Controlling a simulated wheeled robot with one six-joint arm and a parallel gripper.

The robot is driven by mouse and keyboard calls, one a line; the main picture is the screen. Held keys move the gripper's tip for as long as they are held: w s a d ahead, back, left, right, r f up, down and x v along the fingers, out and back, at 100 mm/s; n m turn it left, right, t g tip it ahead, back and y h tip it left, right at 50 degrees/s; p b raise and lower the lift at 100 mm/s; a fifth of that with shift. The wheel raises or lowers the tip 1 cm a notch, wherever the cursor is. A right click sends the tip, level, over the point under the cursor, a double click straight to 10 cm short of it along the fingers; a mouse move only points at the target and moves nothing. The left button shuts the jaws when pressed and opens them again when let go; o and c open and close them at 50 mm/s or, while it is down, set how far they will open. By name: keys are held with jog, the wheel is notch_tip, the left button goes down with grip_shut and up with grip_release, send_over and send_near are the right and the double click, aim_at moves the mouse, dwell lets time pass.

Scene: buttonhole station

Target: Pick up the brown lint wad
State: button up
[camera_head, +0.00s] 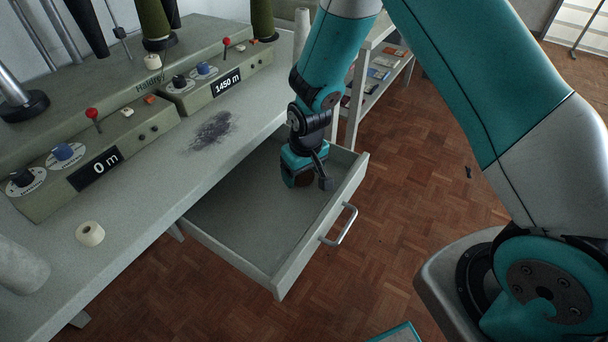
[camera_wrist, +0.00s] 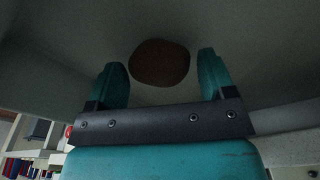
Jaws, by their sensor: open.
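The brown lint wad (camera_wrist: 160,63) shows in the wrist view as a dark brown rounded lump, just beyond and between the fingertips. My gripper (camera_wrist: 165,75) is open, with one teal finger on each side of the wad and a visible gap to each. In the head view my gripper (camera_head: 304,180) points down inside the open drawer (camera_head: 245,205), near its right end. The wad is hidden there behind the gripper. I cannot tell how far the fingertips are above the drawer floor.
The drawer's front wall with a metal handle (camera_head: 340,224) stands close to my gripper. The worktop (camera_head: 150,185) above holds a small cream roll (camera_head: 90,233) and a dark dust patch (camera_head: 212,130). The drawer's left part is bare. A shelf (camera_head: 380,80) stands behind.

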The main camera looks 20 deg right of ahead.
jog(key=c, duration=1)
